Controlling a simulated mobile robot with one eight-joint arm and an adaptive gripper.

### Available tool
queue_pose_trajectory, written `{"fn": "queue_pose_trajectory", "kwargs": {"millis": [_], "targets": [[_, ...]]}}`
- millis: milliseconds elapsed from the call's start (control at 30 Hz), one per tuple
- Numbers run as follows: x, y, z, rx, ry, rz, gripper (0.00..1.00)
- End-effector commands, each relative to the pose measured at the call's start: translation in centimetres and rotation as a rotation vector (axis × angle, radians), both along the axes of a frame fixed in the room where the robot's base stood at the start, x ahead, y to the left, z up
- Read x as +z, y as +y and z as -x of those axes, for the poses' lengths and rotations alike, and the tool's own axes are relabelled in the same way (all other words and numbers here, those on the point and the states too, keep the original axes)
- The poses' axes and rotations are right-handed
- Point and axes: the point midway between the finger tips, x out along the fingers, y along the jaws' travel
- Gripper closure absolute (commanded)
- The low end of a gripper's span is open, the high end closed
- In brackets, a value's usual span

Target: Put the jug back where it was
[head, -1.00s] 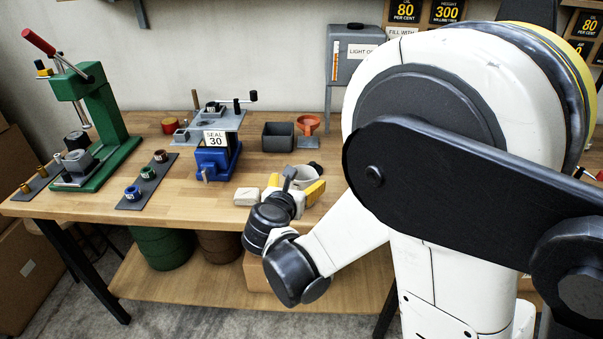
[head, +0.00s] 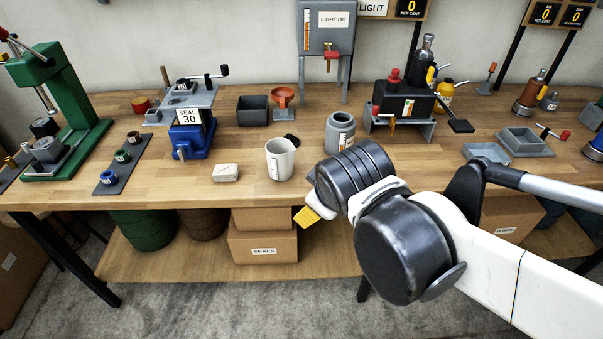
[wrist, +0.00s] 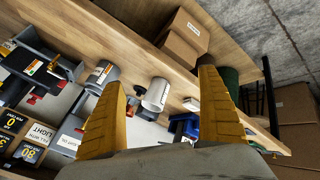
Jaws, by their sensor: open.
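The pale jug (head: 280,160) stands upright on the wooden workbench, left of the grey can, in the head view. My gripper (wrist: 160,80) is open and empty, with both yellow fingers spread in the wrist view. In the head view, one yellow fingertip (head: 308,216) shows in front of the bench's front edge, to the right of the jug and apart from it. The rest of my gripper is hidden behind my wrist.
A white block (head: 226,173) lies left of the jug, and a dark object (head: 292,140) lies behind it. The grey can (head: 340,134) stands to its right. A blue seal press (head: 192,138), dark bin (head: 252,111) and orange funnel (head: 283,97) stand farther back. The front bench strip is clear.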

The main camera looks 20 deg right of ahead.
Motion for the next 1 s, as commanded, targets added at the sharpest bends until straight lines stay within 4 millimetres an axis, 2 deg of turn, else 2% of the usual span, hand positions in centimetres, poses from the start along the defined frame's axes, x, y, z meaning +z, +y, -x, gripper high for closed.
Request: {"fn": "queue_pose_trajectory", "kwargs": {"millis": [33,100,267,1000], "targets": [[0.1,0.0,1.4,-0.098,-0.008,-0.109,0.13],[0.3,0.5,2.7,-0.22,-0.018,-0.25,0.13],[0.7,1.1,4.1,-0.367,-0.025,-0.418,0.13],[0.7,1.2,4.2,-0.382,-0.025,-0.436,0.13]]}}
